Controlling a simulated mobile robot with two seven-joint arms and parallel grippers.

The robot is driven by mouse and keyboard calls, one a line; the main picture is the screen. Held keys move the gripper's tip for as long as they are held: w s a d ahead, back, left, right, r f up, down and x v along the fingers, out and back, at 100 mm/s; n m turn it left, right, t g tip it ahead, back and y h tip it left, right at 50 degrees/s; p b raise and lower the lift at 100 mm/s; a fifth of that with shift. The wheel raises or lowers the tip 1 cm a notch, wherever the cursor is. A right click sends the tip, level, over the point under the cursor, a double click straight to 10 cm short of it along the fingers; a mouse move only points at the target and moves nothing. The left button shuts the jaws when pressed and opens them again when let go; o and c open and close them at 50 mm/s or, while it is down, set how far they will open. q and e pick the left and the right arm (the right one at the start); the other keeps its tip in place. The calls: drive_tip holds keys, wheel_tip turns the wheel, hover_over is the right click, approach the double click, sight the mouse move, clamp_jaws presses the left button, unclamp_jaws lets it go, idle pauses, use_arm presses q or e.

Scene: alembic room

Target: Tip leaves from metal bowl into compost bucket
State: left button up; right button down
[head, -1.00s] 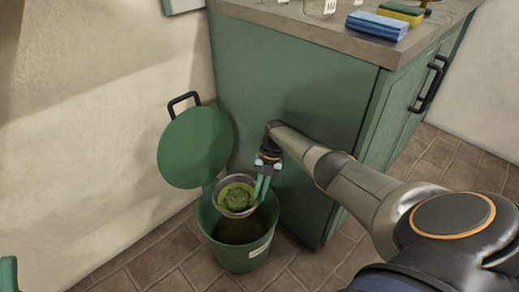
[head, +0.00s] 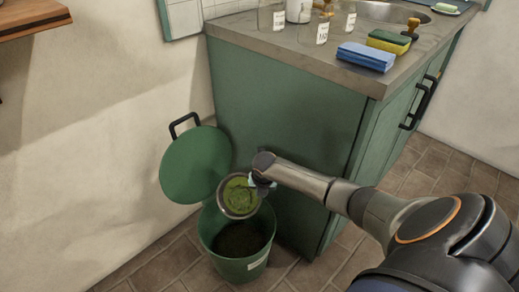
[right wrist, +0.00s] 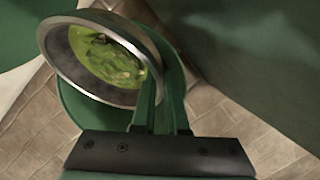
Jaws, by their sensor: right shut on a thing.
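The metal bowl (head: 255,209) is tilted above the compost bucket, its opening facing me. Green leaves (head: 238,194) are still inside it. My right gripper (head: 259,184) is shut on the bowl's right side. In the right wrist view, the fingers (right wrist: 160,110) grip the rim of the bowl (right wrist: 62,75), and leaves (right wrist: 105,58) lie inside. The green compost bucket (head: 237,270) stands on the floor with its mouth open and dark matter inside. Its round lid (head: 194,165) stands open at the back left. My left gripper is out of view.
A green cabinet (head: 285,120) stands directly right of and behind the bucket. Its worktop (head: 300,52) holds glass jars (head: 323,28), a blue sponge (head: 366,56) and a yellow-green sponge (head: 389,41). A pale wall (head: 110,150) is at the left. Tiled floor (head: 175,262) is clear around the bucket.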

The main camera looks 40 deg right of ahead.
drive_tip(key=t+h, duration=0.1)
drive_tip(key=t+h+b, duration=0.1)
drive_tip(key=h, duration=0.1)
drive_tip(key=shift+w+d+r+b, duration=0.15)
drive_tip(key=shift+d+r+b, duration=0.05)
drive_tip(key=shift+r+b, duration=0.1)
drive_tip(key=shift+s+a+t+h, duration=0.35)
drive_tip(key=shift+a+t+h, duration=0.15)
drive_tip(key=shift+a+h, duration=0.1)
drive_tip(key=shift+s+a+f+t+h, duration=0.25)
drive_tip(key=shift+s+a+t+h, duration=0.15)
drive_tip(key=shift+a+t+h, duration=0.15)
drive_tip(key=shift+s+a+f+t+h, duration=0.15)
drive_tip(key=shift+s+a+t+h, duration=0.25)
drive_tip(key=shift+a+h, duration=0.25)
drive_tip(key=s+a+t+h+b, duration=0.2)
drive_tip(key=a+h+b, duration=0.1)
drive_tip(key=shift+s+a+f+n+t, duration=0.15)
drive_tip(key=shift+f+n+t, duration=0.1)
drive_tip(key=shift+n, duration=0.15)
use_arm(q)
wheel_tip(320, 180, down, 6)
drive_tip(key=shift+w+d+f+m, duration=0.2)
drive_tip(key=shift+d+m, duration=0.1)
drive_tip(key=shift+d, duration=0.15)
use_arm(e)
drive_tip(key=shift+s+a+r+t+h, duration=0.3)
drive_tip(key=shift+a+t+h, duration=0.1)
drive_tip(key=shift+h, duration=0.1)
